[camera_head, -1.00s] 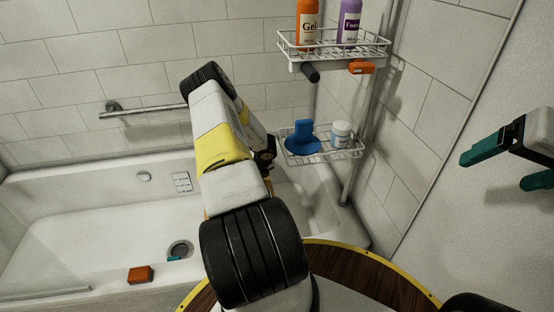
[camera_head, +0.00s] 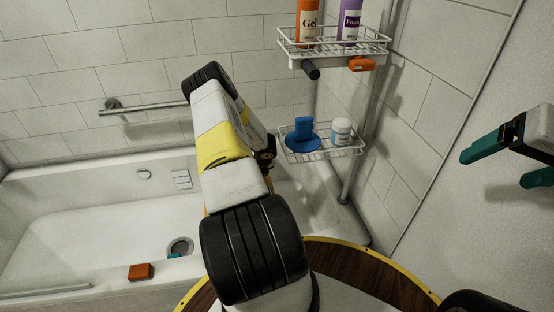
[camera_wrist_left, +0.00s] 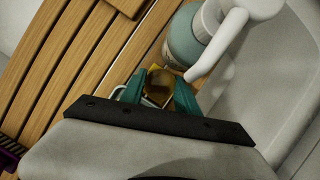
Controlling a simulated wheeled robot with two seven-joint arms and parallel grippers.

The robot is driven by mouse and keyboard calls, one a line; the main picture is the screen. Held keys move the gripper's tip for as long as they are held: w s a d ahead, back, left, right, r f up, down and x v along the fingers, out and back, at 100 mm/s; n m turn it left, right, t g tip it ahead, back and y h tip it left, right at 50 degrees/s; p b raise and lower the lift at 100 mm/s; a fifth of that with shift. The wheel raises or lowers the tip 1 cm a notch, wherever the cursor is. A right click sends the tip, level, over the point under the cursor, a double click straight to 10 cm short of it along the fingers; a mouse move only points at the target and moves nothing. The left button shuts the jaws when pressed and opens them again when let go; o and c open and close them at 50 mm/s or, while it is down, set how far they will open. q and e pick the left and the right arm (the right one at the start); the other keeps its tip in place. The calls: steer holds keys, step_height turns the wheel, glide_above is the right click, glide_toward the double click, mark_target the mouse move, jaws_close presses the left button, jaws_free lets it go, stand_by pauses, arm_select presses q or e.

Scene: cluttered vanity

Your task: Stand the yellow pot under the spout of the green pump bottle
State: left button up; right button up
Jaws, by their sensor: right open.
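The yellow pot (camera_wrist_left: 158,84) shows in the left wrist view, with its brown inside facing the camera. My left gripper (camera_wrist_left: 157,92) has one teal finger on each side of the pot, and both appear to touch it. The green pump bottle (camera_wrist_left: 184,45) stands just beyond, with its white spout (camera_wrist_left: 214,50) angled down towards the pot's right side. I cannot tell whether the spout tip is over the pot. In the head view my left arm hides its own gripper. My right gripper (camera_head: 497,169) is open and empty at the far right.
The pot and bottle are by a slatted wooden surface (camera_wrist_left: 75,60), beside a pale rounded surface (camera_wrist_left: 268,75). A wire caddy (camera_head: 330,155) holds a blue item and a jar. An orange block (camera_head: 140,272) lies on the bathtub edge.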

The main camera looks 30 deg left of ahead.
arm_select(q)
steer(key=o, duration=0.5)
steer(key=shift+c, duration=0.2)
steer(key=shift+r, duration=0.3)
steer(key=v, duration=0.3)
steer(key=shift+s+a+r, duration=0.1)
steer(key=shift+s+r, duration=0.1)
steer(key=shift+r, duration=0.05)
steer(key=s+d, duration=0.3)
steer(key=s+d+r, duration=0.1)
steer(key=s+d, duration=0.2)
steer(key=s, duration=0.1)
steer(key=s+d, duration=0.3)
steer(key=s, duration=0.1)
steer(key=shift+s+d+r, duration=0.15)
steer(key=shift+d, duration=0.15)
